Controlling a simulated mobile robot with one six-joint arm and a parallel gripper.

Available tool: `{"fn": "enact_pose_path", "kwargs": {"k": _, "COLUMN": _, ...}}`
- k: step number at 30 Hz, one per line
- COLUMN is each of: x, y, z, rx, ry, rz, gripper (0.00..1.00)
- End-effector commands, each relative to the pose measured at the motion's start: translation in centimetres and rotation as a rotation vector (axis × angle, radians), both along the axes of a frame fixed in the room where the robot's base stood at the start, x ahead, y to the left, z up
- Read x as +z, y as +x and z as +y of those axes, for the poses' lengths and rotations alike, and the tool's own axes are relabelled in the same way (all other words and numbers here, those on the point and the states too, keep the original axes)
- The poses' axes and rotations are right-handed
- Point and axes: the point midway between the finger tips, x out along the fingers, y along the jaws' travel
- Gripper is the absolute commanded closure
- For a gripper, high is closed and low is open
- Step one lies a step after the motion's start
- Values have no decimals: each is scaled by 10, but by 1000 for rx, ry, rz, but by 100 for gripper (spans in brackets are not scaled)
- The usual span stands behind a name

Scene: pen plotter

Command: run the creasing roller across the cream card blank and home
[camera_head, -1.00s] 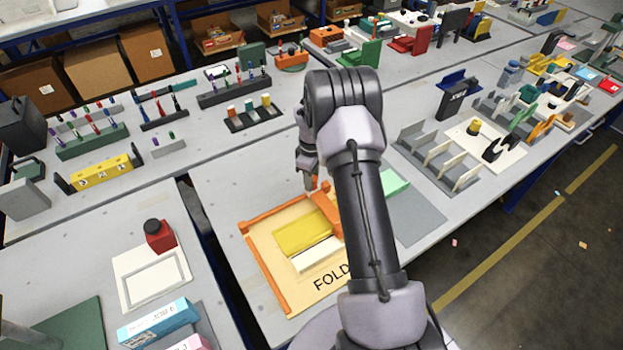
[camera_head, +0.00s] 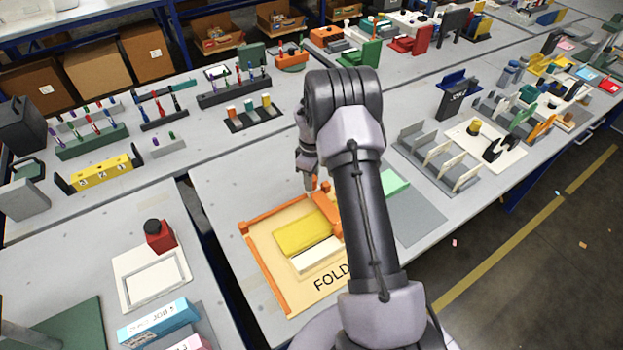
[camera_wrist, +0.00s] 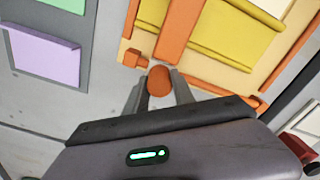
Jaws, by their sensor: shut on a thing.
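My gripper (camera_wrist: 159,88) is shut on a rounded orange knob (camera_wrist: 158,78), the roller's handle, at the back edge of the fold station. In the head view my gripper (camera_head: 311,187) is partly hidden by my arm. An orange bar (camera_wrist: 178,32), which looks like the creasing roller, lies across the yellow plate (camera_wrist: 235,38); it also shows in the head view (camera_head: 327,208). The cream card blank (camera_head: 317,256) lies flat in front of the yellow plate (camera_head: 302,233). Its right part is hidden behind my arm. A pale corner of it shows in the wrist view (camera_wrist: 272,6).
The fold station's orange rail (camera_head: 268,275) runs along its left side. A mint card on a grey pad (camera_head: 418,222) lies to the right. A card rack (camera_head: 437,160) stands farther right.

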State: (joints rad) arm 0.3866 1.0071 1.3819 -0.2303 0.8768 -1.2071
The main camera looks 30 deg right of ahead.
Motion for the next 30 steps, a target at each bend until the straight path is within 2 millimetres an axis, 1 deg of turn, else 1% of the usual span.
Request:
{"fn": "enact_pose_path", "kwargs": {"k": 13, "x": 1, "y": 0, "z": 1, "rx": 0, "ry": -1, "rz": -1, "gripper": 100}}
{"fn": "enact_pose_path", "kwargs": {"k": 17, "x": 1, "y": 0, "z": 11, "rx": 1, "ry": 0, "rz": 0, "gripper": 100}}
{"fn": "enact_pose_path", "kwargs": {"k": 20, "x": 1, "y": 0, "z": 28, "rx": 3, "ry": -1, "rz": -1, "gripper": 100}}
{"fn": "enact_pose_path", "kwargs": {"k": 23, "x": 0, "y": 0, "z": 54, "rx": 5, "ry": 1, "rz": 1, "gripper": 100}}
{"fn": "enact_pose_path", "kwargs": {"k": 30, "x": 0, "y": 0, "z": 123, "rx": 4, "ry": 1, "rz": -1, "gripper": 100}}
